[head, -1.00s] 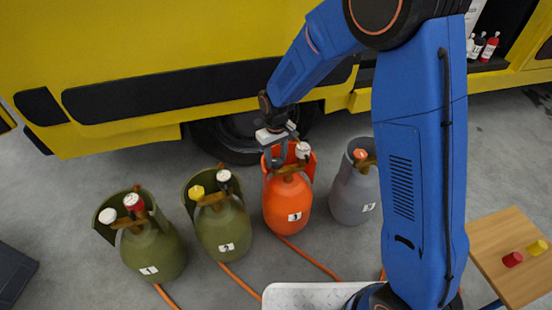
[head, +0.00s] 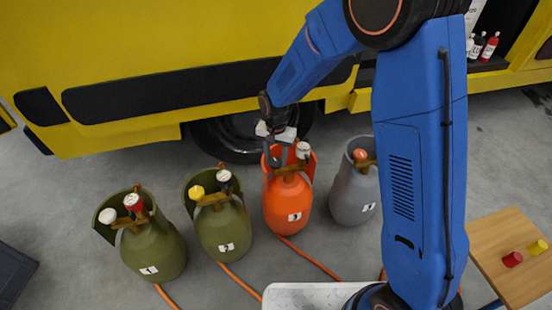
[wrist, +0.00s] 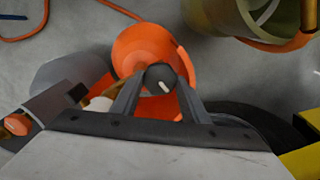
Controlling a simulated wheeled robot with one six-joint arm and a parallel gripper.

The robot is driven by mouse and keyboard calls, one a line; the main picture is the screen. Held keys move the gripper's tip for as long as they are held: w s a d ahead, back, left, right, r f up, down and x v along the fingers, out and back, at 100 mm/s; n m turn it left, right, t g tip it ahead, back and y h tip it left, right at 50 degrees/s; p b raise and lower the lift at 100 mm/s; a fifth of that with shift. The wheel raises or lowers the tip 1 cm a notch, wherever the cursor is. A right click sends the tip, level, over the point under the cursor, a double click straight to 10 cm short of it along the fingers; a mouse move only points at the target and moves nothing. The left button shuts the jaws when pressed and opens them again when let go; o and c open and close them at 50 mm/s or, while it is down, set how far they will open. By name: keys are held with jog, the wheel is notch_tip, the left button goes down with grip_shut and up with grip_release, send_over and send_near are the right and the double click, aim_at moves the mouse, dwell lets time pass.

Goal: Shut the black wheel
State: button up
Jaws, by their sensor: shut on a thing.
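The black wheel (wrist: 161,79) sits on top of the orange cylinder (head: 287,206), which bears a label that looks like 3. My gripper (wrist: 158,98) is shut on the black wheel, with one finger on each side of it. A pale mark shows on the wheel's face in the wrist view. In the head view my gripper (head: 275,160) reaches down to the top of the orange cylinder, and its fingers hide the wheel. A white-faced gauge (head: 303,148) stands beside it on the same cylinder.
Two green cylinders, one with a red wheel (head: 133,202) and one with a yellow wheel (head: 197,191), stand to the left. A grey cylinder (head: 354,190) with an orange-red wheel stands close on the right. The yellow truck (head: 200,50) is behind. Orange hoses (head: 310,260) cross the floor.

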aim_at(276, 161)
jog(key=shift+m, duration=1)
jog(key=o, duration=1.1)
notch_tip(276, 161, up, 18)
jog(key=shift+f, duration=0.25)
